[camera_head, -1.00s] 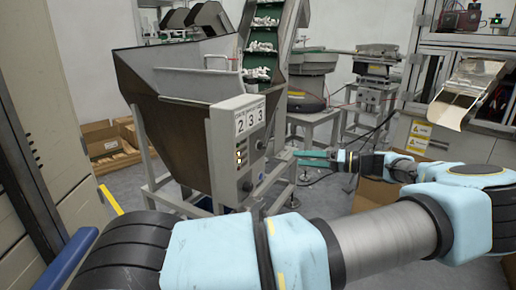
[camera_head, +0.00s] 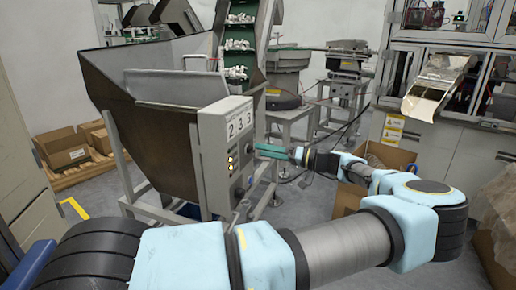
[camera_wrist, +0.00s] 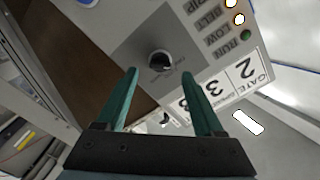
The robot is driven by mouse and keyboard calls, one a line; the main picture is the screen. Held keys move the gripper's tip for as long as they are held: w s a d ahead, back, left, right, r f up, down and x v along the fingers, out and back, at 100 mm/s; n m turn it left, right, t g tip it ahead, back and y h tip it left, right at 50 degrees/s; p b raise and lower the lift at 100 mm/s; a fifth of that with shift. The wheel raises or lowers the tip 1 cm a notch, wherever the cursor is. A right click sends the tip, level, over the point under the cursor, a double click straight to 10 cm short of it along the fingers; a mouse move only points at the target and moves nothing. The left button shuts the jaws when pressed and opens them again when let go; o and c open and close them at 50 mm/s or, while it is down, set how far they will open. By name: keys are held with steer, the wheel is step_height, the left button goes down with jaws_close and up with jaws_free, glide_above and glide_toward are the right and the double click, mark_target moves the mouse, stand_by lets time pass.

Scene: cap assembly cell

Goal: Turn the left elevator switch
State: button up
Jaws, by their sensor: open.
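The grey control box (camera_head: 224,155) hangs on the front of the hopper. In the wrist view its panel (camera_wrist: 195,42) fills the upper middle, with a round dark switch knob (camera_wrist: 159,62) on a grey plate. I cannot tell from its label which switch it is. My gripper (camera_wrist: 159,72) is open, with its teal fingers either side of the knob in the picture and nothing between them. Whether the fingertips reach the knob I cannot tell. In the head view my gripper (camera_head: 270,151) is close to the panel's right side.
The dark hopper (camera_head: 160,120) and a green bucket conveyor (camera_head: 236,57) stand behind the box. Lit lamps (camera_wrist: 238,19) sit beside the switch plate. Cardboard boxes (camera_head: 64,150) stand at the left. A machine bench (camera_head: 440,150) is at the right. Grey floor lies between.

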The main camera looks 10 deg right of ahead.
mark_target(250, 150)
steer(key=shift+x, duration=1.35)
steer(key=shift+c, duration=0.2)
jaws_close()
